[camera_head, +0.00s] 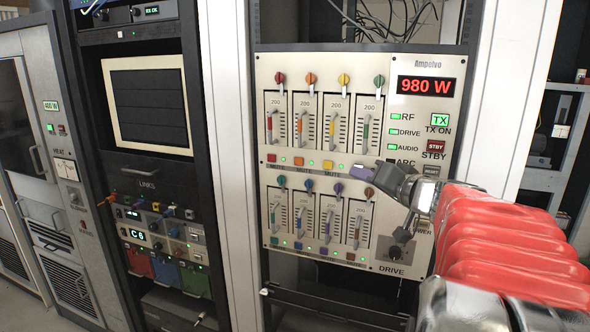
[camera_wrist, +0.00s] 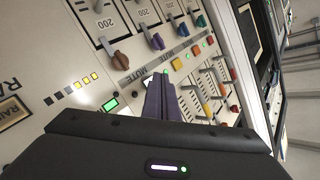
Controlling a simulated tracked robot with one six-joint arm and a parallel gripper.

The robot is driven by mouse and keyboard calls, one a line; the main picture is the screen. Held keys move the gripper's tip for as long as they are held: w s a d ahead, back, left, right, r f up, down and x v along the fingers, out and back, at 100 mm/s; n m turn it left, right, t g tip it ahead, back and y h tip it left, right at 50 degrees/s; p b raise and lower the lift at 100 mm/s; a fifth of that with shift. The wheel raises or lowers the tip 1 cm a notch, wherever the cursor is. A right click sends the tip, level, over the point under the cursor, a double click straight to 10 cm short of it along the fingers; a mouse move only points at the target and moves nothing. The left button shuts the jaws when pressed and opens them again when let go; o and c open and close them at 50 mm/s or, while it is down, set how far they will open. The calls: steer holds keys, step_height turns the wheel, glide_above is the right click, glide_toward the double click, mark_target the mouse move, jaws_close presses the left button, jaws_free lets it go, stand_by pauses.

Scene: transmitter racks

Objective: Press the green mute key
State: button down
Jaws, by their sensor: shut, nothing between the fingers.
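The panel (camera_head: 380,130) has an upper row of four faders with red, orange, yellow and green knobs. Below them are the red (camera_head: 271,158), orange (camera_head: 299,161) and yellow (camera_head: 328,165) mute keys. The green mute key's place, right of the yellow one under the green fader, is covered by my fingers. My gripper (camera_head: 359,172) is shut and empty, its purple-grey fingertips at that place. In the wrist view the fingertips (camera_wrist: 160,80) point at the panel beside MUTE lettering, with a small green light close to their tips. Contact with the key cannot be told.
A lower fader row has teal, blue, purple and brown knobs; the brown knob (camera_head: 369,192) is just below my fingers. A large drive knob (camera_head: 396,252) sits lower right. The red STBY key (camera_head: 436,147) and green TX key (camera_head: 441,119) are to the right.

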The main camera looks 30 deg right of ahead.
steer(key=shift+s+a, duration=0.2)
stand_by(0.3)
steer(key=s+a, duration=0.3)
steer(key=a, duration=0.1)
steer(key=shift+s+a, duration=0.35)
stand_by(0.3)
